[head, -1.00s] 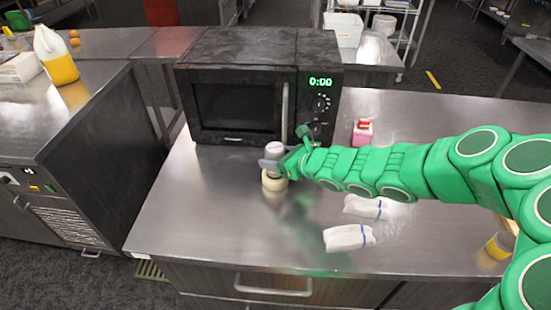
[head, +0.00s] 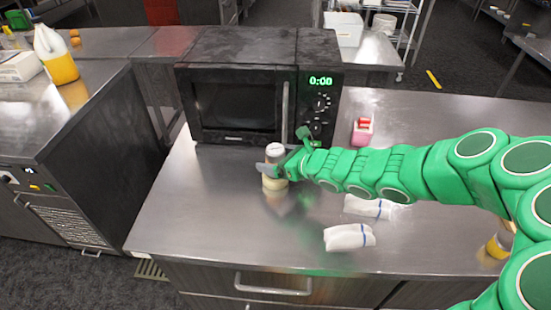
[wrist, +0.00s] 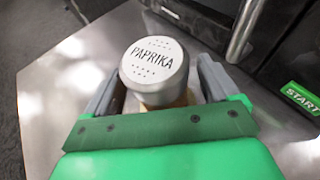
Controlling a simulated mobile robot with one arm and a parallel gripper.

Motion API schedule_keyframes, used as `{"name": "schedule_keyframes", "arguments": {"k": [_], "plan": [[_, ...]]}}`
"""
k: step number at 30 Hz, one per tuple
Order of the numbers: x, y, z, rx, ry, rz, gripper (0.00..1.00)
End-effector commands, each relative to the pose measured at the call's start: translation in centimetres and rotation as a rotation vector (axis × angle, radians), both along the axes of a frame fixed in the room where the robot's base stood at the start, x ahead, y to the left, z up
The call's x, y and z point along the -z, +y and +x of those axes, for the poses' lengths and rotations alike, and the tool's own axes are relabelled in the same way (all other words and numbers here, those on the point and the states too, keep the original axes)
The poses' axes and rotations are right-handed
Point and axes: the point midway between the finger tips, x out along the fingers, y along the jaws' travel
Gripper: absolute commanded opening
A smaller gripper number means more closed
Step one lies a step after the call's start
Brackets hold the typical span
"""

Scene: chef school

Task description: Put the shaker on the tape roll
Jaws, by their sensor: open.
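The shaker (head: 275,151) has a pale grey cap and stands upright in front of the microwave. In the wrist view its cap (wrist: 155,65) reads PAPRIKA. The cream tape roll (head: 273,185) is directly under the shaker on the steel counter, and the shaker appears to rest on it. The exact contact is hidden by my gripper. My gripper (head: 270,170) is open, with one grey finger on each side of the shaker. In the wrist view the fingers of my gripper (wrist: 160,88) stand apart from the cap, with gaps showing.
A black microwave (head: 240,95) stands close behind the shaker. Two white wrapped bundles (head: 348,237) lie in front, under my arm. A small pink item (head: 362,130) stands right of the microwave. The counter (head: 195,220) is clear at the left.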

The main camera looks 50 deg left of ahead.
Motion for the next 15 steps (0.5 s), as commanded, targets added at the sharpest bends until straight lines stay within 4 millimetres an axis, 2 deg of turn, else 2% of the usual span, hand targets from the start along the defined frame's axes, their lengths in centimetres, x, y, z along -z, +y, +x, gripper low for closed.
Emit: {"name": "schedule_keyframes", "arguments": {"k": [5,15], "plan": [[-0.5,-0.7,0.2,0.002,0.0,0.001,0.88],[-1.9,-4.0,0.8,0.002,0.001,0.002,0.88]]}}
